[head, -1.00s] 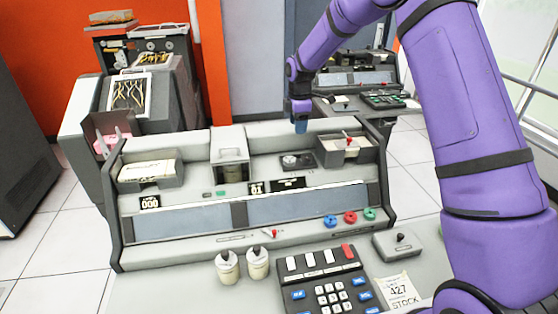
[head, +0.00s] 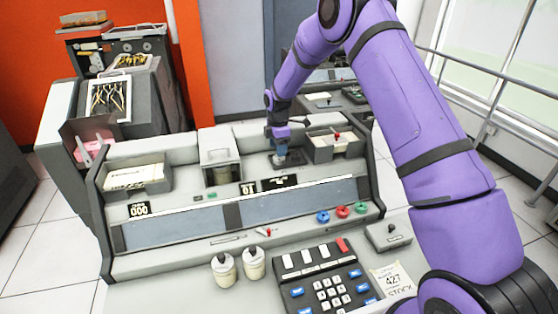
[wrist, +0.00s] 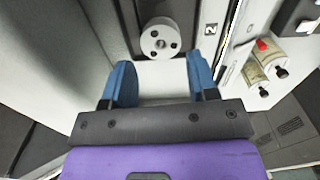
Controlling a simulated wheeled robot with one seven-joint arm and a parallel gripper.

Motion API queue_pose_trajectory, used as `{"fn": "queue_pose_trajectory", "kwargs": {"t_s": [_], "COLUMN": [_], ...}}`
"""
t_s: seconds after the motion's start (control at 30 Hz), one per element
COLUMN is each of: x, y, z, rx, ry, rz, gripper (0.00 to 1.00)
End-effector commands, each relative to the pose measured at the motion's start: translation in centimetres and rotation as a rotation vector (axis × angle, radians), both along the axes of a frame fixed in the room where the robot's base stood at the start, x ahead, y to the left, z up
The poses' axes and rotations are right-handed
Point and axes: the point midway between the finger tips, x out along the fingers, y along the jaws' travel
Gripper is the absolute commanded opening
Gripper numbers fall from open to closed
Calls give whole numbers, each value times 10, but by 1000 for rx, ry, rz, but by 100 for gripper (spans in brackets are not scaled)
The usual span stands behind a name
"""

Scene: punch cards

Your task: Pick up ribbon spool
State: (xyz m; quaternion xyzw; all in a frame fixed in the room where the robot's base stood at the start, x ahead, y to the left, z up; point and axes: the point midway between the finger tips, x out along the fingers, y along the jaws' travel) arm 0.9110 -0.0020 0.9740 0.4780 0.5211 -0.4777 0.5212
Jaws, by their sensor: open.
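The ribbon spool (wrist: 149,43), a light grey disc with small dark holes, shows at the top centre of the wrist view, on a dark surface. My gripper (wrist: 160,68) is open, its two blue fingers on either side of the picture's middle. The spool appears just beyond the fingertips, between their lines, and nothing is between the fingers. In the head view my gripper (head: 280,155) points down at the dark plate (head: 291,164) on the console's upper shelf. It hides most of that spot, so contact cannot be told there.
The grey console (head: 165,255) has a card tray (head: 137,177) at left, a box-like holder (head: 221,155) left of my gripper and an open bin (head: 334,146) close on its right. Two cream jars (head: 223,270) and a keypad (head: 325,285) stand in front.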

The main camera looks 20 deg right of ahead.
Motion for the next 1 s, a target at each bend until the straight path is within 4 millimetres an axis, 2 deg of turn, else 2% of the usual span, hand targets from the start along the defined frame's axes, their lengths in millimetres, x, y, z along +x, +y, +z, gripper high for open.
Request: {"fn": "queue_pose_trajectory", "kwargs": {"t_s": [0.2, 0.3, 0.53, 0.57, 0.67, 1.0], "x": [-2, -2, -1, -1, -1, -1], "y": [2, 2, 2, 2, 2, 2], "z": [-32, -41, -43, -43, -43, -41], "rx": [-1, 0, 0, 0, 0, 0], "ry": [3, 1, 0, 0, 0, 0], "rz": [2, 1, 1, 1, 1, 1], "gripper": [54, 54, 54, 49, 26, 24]}}
